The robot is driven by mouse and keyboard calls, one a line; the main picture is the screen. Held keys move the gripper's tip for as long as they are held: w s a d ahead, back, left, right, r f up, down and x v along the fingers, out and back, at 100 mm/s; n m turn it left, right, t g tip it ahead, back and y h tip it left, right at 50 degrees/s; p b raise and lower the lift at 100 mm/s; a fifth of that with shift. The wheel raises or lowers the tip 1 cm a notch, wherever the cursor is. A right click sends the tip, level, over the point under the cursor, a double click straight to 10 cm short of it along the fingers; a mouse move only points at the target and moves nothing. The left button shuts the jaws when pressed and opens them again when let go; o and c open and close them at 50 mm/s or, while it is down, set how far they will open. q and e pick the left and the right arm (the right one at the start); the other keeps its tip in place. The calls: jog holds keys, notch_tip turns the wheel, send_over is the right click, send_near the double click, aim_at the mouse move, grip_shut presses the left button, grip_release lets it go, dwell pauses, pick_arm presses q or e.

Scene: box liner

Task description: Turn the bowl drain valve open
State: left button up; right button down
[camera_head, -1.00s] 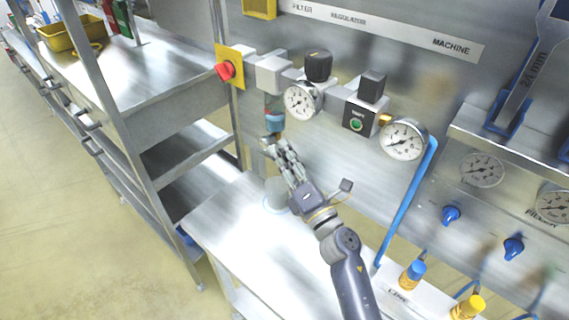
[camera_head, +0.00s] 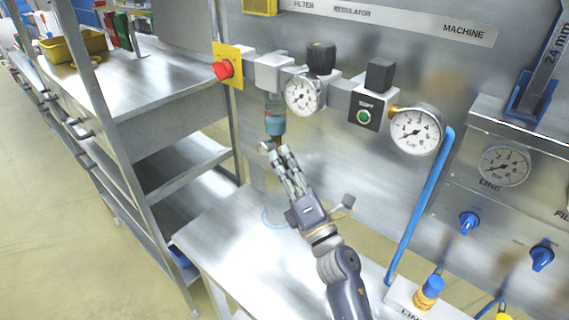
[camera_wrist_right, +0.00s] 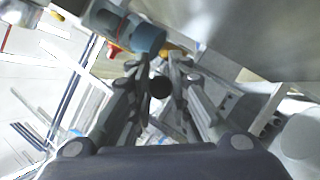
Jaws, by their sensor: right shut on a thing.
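The filter bowl (camera_head: 275,112) hangs under the grey filter block (camera_head: 273,73) on the steel panel; its lower part is blue. The small brownish drain valve (camera_head: 278,141) is at the bowl's bottom, partly hidden by my fingers. My right gripper (camera_head: 273,147) reaches up from below and is shut on the drain valve. In the right wrist view the valve shows as a dark round end (camera_wrist_right: 160,87) between the fingers, with the blue bowl part (camera_wrist_right: 149,38) beyond. I cannot tell the valve's turn position. My left gripper is not in view.
A red knob (camera_head: 223,69) on a yellow plate is left of the filter. A black regulator knob (camera_head: 320,60) and gauges (camera_head: 303,95) (camera_head: 416,131) are to the right. A clear container (camera_head: 275,217) stands on the steel bench (camera_head: 215,243) beside my arm. A blue hose (camera_head: 420,208) runs down at right.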

jog(key=c, duration=1.5)
grip_release()
jog(key=shift+s+d+f, duration=0.15)
jog(key=shift+s+f, duration=0.15)
jog(key=shift+s, duration=0.05)
jog(key=v, duration=1.1)
jog(key=shift+s+r, duration=0.1)
